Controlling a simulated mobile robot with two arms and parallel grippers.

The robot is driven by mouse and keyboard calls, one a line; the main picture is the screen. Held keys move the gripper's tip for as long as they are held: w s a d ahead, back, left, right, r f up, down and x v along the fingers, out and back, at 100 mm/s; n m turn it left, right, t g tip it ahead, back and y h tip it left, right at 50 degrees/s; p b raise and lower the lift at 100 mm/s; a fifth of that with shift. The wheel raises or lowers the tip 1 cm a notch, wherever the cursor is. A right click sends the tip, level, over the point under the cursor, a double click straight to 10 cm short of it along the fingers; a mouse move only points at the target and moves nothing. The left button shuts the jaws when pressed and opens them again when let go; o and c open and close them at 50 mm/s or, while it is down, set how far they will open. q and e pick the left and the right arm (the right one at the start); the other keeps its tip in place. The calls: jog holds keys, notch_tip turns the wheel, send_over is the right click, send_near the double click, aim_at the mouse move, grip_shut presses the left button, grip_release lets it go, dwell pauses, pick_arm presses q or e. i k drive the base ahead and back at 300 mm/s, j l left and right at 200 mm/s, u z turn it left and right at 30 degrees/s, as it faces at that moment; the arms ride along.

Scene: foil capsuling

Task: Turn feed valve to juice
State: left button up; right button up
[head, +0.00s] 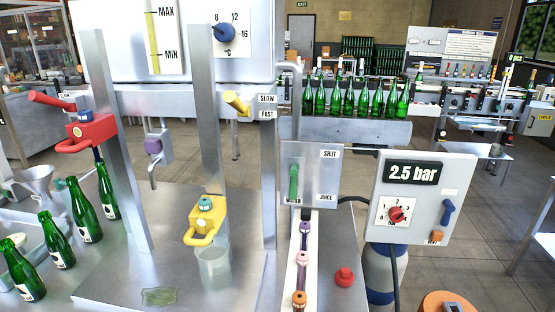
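The feed valve is a grey panel (318,180) right of the metal frame, marked SHUT at upper right, WATER at lower left and JUICE at lower right. Its green handle (294,182) stands roughly upright on the left side of the panel, its lower end by the WATER label. It is not at the JUICE label (326,198). Neither of my grippers shows in the head view, and nothing is touching the handle.
A gauge box (428,195) reading 2.5 bar stands right of the valve. A yellow clamp-like fitting (206,220) sits above a clear beaker (214,266) at left. Green bottles (83,208) stand at far left, more behind (348,96). A red knob (344,277) lies below the valve.

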aim_at(294, 169)
jog(key=k+j+u, duration=0.45)
jog(key=j+u, duration=0.25)
